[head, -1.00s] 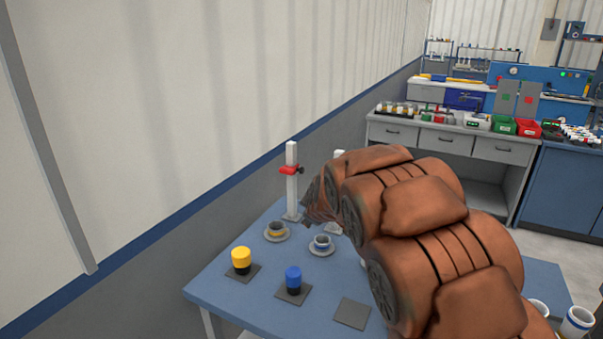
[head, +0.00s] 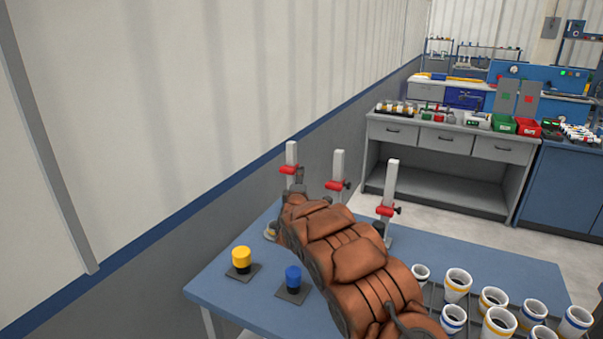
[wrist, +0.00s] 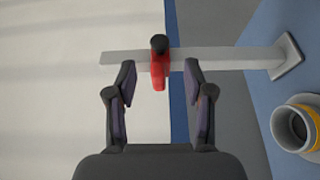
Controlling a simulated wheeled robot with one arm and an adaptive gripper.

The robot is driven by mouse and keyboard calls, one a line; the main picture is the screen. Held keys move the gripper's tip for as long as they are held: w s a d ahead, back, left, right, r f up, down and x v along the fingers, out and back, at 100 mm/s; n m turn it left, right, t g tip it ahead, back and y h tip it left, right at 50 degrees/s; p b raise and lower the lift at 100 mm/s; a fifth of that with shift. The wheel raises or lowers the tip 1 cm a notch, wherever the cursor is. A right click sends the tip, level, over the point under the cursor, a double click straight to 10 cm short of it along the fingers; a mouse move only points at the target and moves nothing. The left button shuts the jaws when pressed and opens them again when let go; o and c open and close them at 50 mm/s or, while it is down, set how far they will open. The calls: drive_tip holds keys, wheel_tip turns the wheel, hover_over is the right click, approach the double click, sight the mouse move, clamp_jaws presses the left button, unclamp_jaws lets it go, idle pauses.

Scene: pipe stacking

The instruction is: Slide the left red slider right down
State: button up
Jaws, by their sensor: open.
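The left red slider (head: 288,170) sits high on the left white post (head: 291,151), above the blue table (head: 222,291). In the wrist view the post (wrist: 235,60) runs sideways, its base plate (wrist: 287,57) at right. The red slider (wrist: 159,72), with a dark knob (wrist: 159,44), shows between the tips of my gripper (wrist: 160,75). My fingers are open, one on each side of it along the post, with visible gaps. In the head view my gripper (head: 299,182) is at the left post, mostly hidden by my arm.
Two more white posts with red sliders (head: 335,185) (head: 384,210) stand to the right. A yellow-topped button (head: 241,257) and a blue-topped button (head: 293,276) are at the front. Several white pipes (head: 499,325) stand at right. A cup (wrist: 297,125) sits near the post base.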

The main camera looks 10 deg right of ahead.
sight(292, 170)
drive_tip(key=p+x, duration=0.2)
drive_tip(key=x, duration=0.5)
drive_tip(key=shift+w+d+p, duration=0.15)
drive_tip(key=shift+w+p, duration=0.15)
drive_tip(key=shift+w, duration=0.1)
idle(0.3)
drive_tip(key=shift+c, duration=0.4)
clamp_jaws()
